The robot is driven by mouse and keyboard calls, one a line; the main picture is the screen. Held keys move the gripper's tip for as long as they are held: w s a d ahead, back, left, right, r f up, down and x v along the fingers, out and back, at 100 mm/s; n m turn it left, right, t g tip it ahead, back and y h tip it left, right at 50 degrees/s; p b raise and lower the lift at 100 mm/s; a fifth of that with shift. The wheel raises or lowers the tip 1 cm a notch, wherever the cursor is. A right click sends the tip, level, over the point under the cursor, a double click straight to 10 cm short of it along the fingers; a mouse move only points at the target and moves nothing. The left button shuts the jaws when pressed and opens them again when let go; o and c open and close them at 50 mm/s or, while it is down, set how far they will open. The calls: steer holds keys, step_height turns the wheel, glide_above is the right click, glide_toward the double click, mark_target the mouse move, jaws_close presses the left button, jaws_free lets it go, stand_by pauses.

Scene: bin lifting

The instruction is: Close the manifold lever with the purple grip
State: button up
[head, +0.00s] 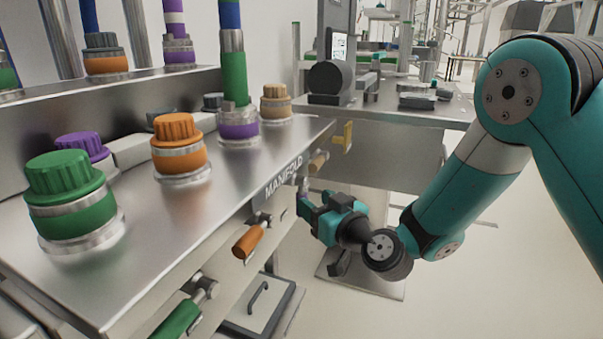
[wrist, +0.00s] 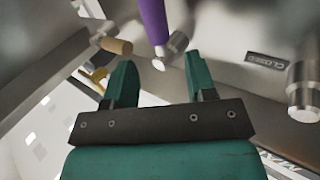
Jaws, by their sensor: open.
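The lever with the purple grip (wrist: 152,22) shows at the top of the wrist view, with its metal end (wrist: 172,50) toward the panel. My gripper (wrist: 163,72) is open, its two teal fingers apart. In the picture the purple grip lies above the gap between the fingertips; no contact shows. In the head view my gripper (head: 306,205) is at the front panel of the manifold (head: 285,177), right of the orange lever. The purple grip is not visible there, probably hidden behind my gripper.
An orange lever (head: 249,241) and a green lever (head: 177,319) stick out nearer on the same panel. A tan lever (head: 318,163) is beyond my gripper. A CLOSED label (wrist: 265,60) is on the panel. Open floor lies right of the manifold.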

mark_target(305, 194)
steer(key=p+x, duration=0.3)
steer(key=x, duration=0.3)
jaws_close()
